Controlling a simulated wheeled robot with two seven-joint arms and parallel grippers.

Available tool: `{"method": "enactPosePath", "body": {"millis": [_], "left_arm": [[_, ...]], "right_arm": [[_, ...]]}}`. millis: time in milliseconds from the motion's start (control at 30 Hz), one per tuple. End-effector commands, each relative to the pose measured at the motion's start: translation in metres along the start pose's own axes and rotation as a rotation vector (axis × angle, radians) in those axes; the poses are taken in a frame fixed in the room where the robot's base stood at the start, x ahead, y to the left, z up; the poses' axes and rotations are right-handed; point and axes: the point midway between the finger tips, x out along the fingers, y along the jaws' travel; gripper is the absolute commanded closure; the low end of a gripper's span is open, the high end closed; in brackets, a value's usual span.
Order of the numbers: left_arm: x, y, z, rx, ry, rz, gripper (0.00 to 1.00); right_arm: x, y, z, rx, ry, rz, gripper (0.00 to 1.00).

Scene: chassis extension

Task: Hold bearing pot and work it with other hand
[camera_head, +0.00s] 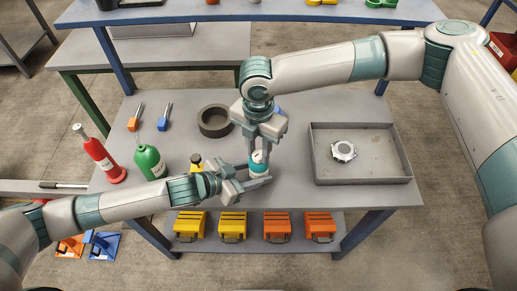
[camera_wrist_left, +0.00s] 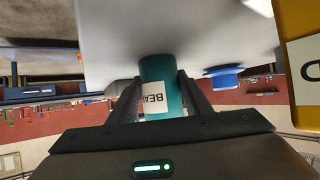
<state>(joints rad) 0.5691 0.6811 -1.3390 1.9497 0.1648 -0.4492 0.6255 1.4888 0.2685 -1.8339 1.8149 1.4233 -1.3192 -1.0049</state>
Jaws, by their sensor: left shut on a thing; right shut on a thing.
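The bearing pot (camera_head: 258,167) is a small teal cylinder with a white top, near the front middle of the grey table. In the left wrist view the pot (camera_wrist_left: 162,85) shows a white label reading "BEA" and sits between the fingers. My left gripper (camera_head: 256,177) comes in from the left, low and level, and is shut around the pot's side. My right gripper (camera_head: 259,156) points down from above and is shut on the pot's top. The fingers partly cover the pot, so its base is hard to see.
A grey tray (camera_head: 361,177) with a metal part (camera_head: 344,151) stands on the right. A dark ring (camera_head: 215,121) lies behind. A green bottle (camera_head: 150,163), a red bottle (camera_head: 103,159) and a yellow-and-black item (camera_head: 196,162) stand left. Orange (camera_head: 134,123) and blue (camera_head: 163,123) tools lie at back left.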

Motion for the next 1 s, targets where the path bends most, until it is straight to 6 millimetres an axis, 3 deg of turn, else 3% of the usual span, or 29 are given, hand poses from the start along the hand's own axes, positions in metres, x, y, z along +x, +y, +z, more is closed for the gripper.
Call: {"method": "enactPosePath", "body": {"millis": [267,1000], "left_arm": [[0.0,0.0001,0.0006,0.0,-0.001,0.0,0.68],[0.0,0.0001,0.0007,0.0,-0.002,0.0,0.68]], "right_arm": [[0.0,0.0002,-0.0004,0.095,0.002,0.002,0.96],[-0.0005,0.0008,-0.0007,0.61,0.002,0.006,0.96]]}}
